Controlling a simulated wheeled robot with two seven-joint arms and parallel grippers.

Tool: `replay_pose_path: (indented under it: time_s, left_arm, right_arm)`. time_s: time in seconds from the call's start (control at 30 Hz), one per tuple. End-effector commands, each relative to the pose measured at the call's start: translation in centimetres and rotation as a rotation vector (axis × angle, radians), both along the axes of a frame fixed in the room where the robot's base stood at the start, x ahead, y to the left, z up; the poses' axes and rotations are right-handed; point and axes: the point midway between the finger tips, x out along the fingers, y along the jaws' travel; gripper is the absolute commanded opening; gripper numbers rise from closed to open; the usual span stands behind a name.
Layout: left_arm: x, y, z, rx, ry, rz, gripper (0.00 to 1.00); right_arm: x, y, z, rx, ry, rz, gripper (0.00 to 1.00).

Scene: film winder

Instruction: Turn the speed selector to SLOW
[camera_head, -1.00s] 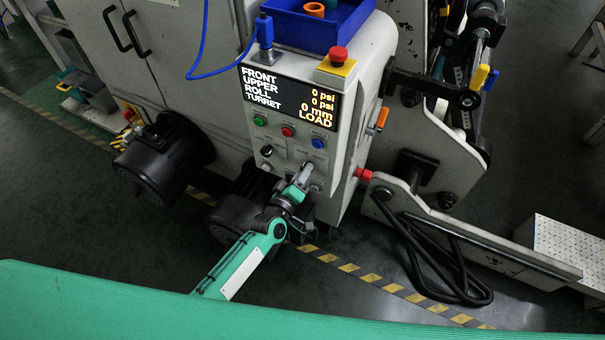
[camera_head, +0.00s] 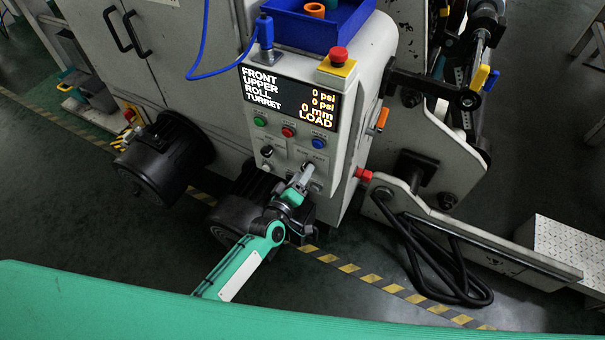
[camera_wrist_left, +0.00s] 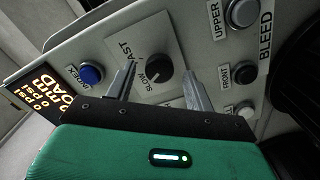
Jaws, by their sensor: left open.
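The speed selector (camera_wrist_left: 158,68) is a round black knob on a light plate marked SLOW and FAST, in the left wrist view. A white mark on the knob's rim faces the picture's lower side, near the SLOW lettering. In the head view the selector (camera_head: 307,166) is a small dark knob just above my gripper's tip. My left gripper (camera_wrist_left: 160,92) is open, with one finger on each side of the knob in the picture. I cannot tell whether the fingers touch it. In the head view the left gripper (camera_head: 303,178) is at the lower right of the control panel. My right gripper is not in view.
A blue button (camera_wrist_left: 91,74) sits close to one finger; the FRONT (camera_wrist_left: 243,73) and UPPER (camera_wrist_left: 241,13) buttons lie at the other side. A lit display (camera_head: 290,97) and a red emergency button (camera_head: 338,54) are above. A black motor (camera_head: 163,160) stands left of the panel.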

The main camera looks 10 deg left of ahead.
Motion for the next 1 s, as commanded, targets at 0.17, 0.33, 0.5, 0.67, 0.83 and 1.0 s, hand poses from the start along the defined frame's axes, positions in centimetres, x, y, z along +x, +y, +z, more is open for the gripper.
replay_pose_path:
  time_s: [0.17,0.33,0.5,0.67,0.83,1.0]
  left_arm:
    - [-2.8,1.0,-0.2,0.001,0.002,0.000,0.54]
    - [-6.0,2.2,-0.2,0.002,0.002,-0.001,0.54]
    - [-9.0,3.3,-0.2,0.002,0.003,-0.001,0.54]
    - [-11.1,4.0,-0.1,0.001,0.001,0.000,0.54]
    - [-12.1,4.4,0.0,0.000,0.000,0.000,0.54]
    - [-12.3,4.5,0.0,0.000,0.000,0.000,0.54]
  right_arm:
    - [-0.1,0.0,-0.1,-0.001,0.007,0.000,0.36]
    - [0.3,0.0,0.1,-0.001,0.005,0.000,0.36]
    - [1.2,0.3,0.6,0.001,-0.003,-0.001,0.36]
    - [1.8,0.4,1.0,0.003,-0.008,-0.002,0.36]
    - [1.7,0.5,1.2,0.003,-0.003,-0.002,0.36]
    - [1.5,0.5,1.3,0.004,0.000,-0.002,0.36]
